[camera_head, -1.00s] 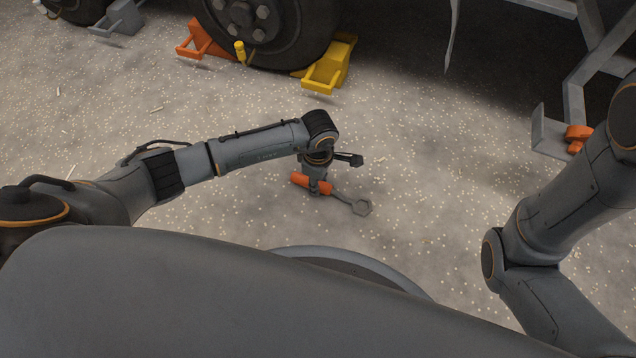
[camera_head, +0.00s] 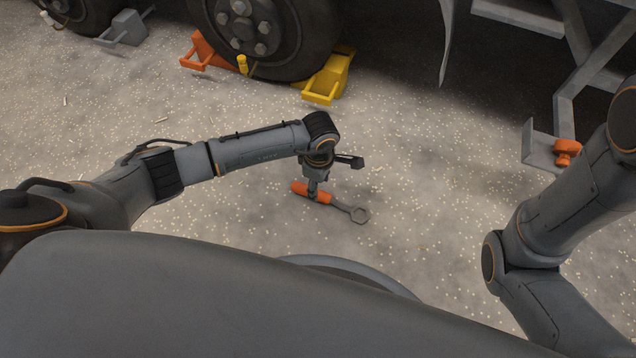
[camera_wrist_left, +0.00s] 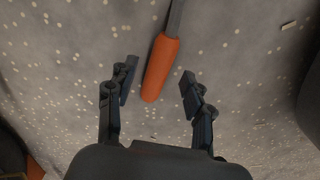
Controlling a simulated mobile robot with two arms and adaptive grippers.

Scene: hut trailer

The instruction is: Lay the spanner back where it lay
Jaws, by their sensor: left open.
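The spanner has an orange handle (camera_head: 323,196) and a grey shaft ending in a ring head (camera_head: 359,215). It appears to lie on the speckled ground, ring head to the right. My left gripper (camera_head: 313,189) points down at the handle and hides part of it. In the left wrist view the fingers are open (camera_wrist_left: 157,88), one on each side of the handle's end (camera_wrist_left: 160,68), with gaps showing on both sides. The ring head is outside that view. My right arm is at the right, its gripper out of frame.
A large wheel (camera_head: 262,30) stands at the back between an orange chock (camera_head: 203,50) and a yellow chock (camera_head: 330,78). A grey chock (camera_head: 126,28) is farther left. A grey metal support with an orange part (camera_head: 566,150) stands at the right. The ground around the spanner is clear.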

